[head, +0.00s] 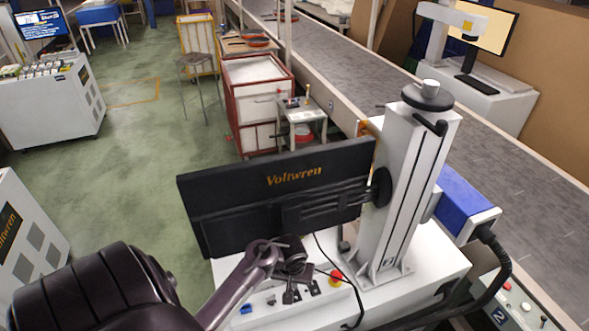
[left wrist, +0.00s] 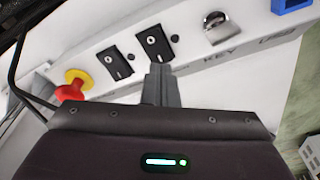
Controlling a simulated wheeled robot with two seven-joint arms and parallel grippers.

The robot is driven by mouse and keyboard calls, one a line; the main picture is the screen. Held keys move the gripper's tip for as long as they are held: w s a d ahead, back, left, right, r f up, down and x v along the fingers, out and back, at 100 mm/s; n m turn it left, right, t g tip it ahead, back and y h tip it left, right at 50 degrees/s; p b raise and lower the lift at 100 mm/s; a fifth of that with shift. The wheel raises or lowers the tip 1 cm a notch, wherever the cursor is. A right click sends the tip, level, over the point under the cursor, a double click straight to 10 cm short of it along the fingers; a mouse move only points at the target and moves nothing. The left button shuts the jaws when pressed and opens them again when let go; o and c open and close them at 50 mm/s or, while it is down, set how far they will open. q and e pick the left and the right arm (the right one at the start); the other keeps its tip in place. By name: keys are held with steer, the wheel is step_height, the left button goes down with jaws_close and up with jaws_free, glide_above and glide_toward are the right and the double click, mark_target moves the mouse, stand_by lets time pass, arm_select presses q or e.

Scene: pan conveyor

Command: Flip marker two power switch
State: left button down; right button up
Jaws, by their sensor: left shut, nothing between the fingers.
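The white marker machine (head: 398,200) stands at centre right, with a tall column and a blue-sided head. Its sloping front panel (left wrist: 205,65) carries two black rocker switches. One switch (left wrist: 115,65) is nearer the yellow-collared red button (left wrist: 72,86); the other switch (left wrist: 153,42) is nearer a metal key switch (left wrist: 216,27). My left gripper (left wrist: 158,72) is shut and empty. Its fingertips are just below the second switch in the left wrist view; I cannot tell whether they touch. In the head view the left gripper (head: 291,298) hangs over the panel. My right gripper is not in view.
A black Voltwren monitor (head: 250,184) stands close behind my left gripper. The red button also shows in the head view (head: 337,278). A blue part (left wrist: 288,5) sits beyond the key. A black cable (head: 352,290) crosses the machine. A grey conveyor (head: 380,85) runs behind.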

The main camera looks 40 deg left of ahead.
arm_select(q)
steer(key=shift+f+b, duration=0.5)
steer(key=shift+f, duration=0.4)
stand_by(0.3)
steer(key=shift+r, duration=0.1)
step_height(320, 180, up, 2)
steer(key=p, duration=0.2)
steer(key=shift+r+p, duration=0.2)
steer(key=shift+p, duration=0.2)
steer(key=shift+r, duration=2.3)
